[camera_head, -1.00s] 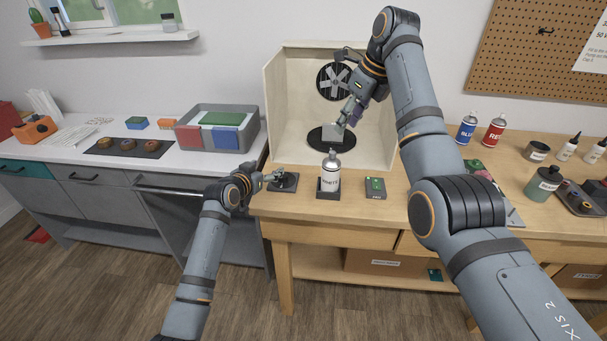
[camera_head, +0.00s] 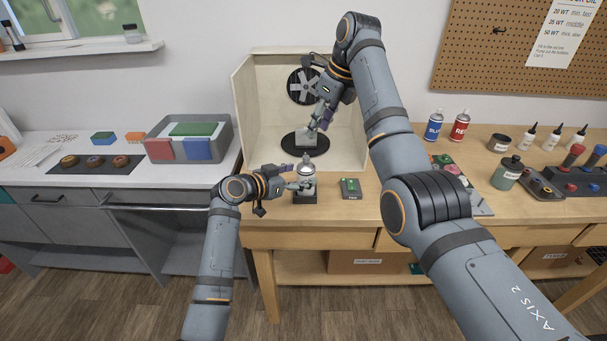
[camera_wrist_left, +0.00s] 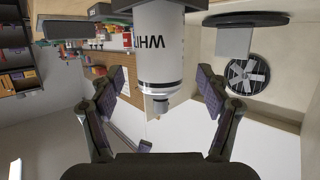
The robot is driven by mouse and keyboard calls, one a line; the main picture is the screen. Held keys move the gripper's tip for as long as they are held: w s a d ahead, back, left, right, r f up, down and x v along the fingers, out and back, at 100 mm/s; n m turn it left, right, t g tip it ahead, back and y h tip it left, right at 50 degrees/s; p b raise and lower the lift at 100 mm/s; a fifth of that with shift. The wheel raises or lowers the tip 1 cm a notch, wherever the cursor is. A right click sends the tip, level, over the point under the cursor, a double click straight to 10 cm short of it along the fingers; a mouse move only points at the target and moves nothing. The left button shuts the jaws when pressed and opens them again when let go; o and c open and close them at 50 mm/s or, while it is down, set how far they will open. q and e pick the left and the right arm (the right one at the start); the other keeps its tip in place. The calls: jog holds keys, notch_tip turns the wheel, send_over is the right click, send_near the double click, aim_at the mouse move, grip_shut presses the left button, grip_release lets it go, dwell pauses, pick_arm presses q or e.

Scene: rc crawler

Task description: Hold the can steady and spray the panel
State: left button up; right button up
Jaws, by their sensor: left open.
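The white spray can (camera_head: 307,168) stands upright in a dark holder (camera_head: 305,200) at the bench's front. My left gripper (camera_head: 301,182) is open at the can, partly covering it. In the left wrist view the can (camera_wrist_left: 160,50) lies between the spread fingers, with gaps on both sides. The grey panel (camera_head: 303,138) is on a black round turntable (camera_head: 305,150) inside the booth; it also shows in the wrist view (camera_wrist_left: 233,42). My right gripper (camera_head: 318,124) is at the panel's upper right; whether its fingers grip it is unclear.
The pale spray booth (camera_head: 242,100) with a fan (camera_head: 303,87) stands behind the can. A small dark box with a green top (camera_head: 350,187) sits right of the can.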

pick_arm(q)
jog(key=shift+x, duration=1.6)
jog(key=c, duration=1.3)
jog(key=shift+c, duration=0.5)
pick_arm(e)
grip_shut()
